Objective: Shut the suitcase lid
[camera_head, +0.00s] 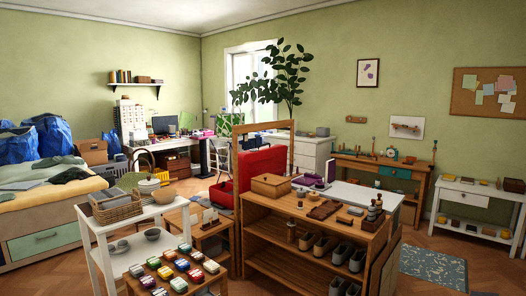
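A large red object (262,166) stands behind the wooden shelf unit, near the middle of the view. It looks like an upright red panel, possibly a suitcase lid raised open. A lower red part (222,192) with a dark inside shows to its left, near the floor. The wooden shelf unit and a wooden frame hide much of both, so I cannot tell for sure how they join. Neither of my grippers shows in the view.
A wooden shelf unit (268,222) with shoes stands in front of the red object. A white shelf stand (90,250) and a low table of coloured boxes (166,272) stand left. A bed (50,235) holds blue bags (55,134).

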